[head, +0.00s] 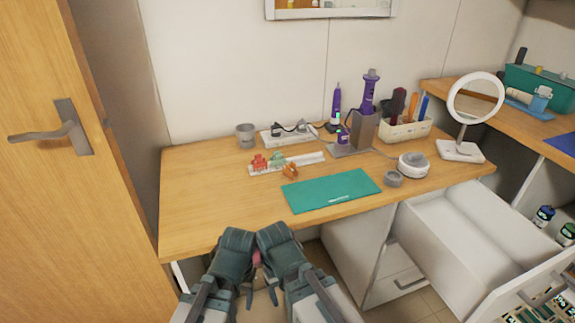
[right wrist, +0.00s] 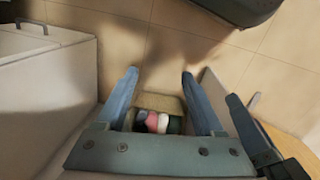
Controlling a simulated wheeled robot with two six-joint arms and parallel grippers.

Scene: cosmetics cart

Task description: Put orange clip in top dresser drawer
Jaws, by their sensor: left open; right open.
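The orange clip (head: 290,171) lies at the right end of a narrow white tray (head: 262,172) on the wooden desk, beside red and green clips. A white drawer (head: 445,230) stands pulled out under the desk's right side; the visible part of its inside looks empty. Whether it is the top dresser drawer I cannot tell for sure. My left gripper (head: 246,290) and my right gripper (head: 272,290) hang side by side in front of the desk's front edge, away from the clip. In the right wrist view, my right gripper (right wrist: 159,74) is open, fingers apart above the floor.
A teal mat (head: 330,190) lies near the front edge. A grey cup (head: 246,135), power strip, purple tools, brush box (head: 405,129), white round device (head: 413,165) and ring mirror (head: 461,150) stand behind or right. A wooden door (head: 70,190) closes off the left.

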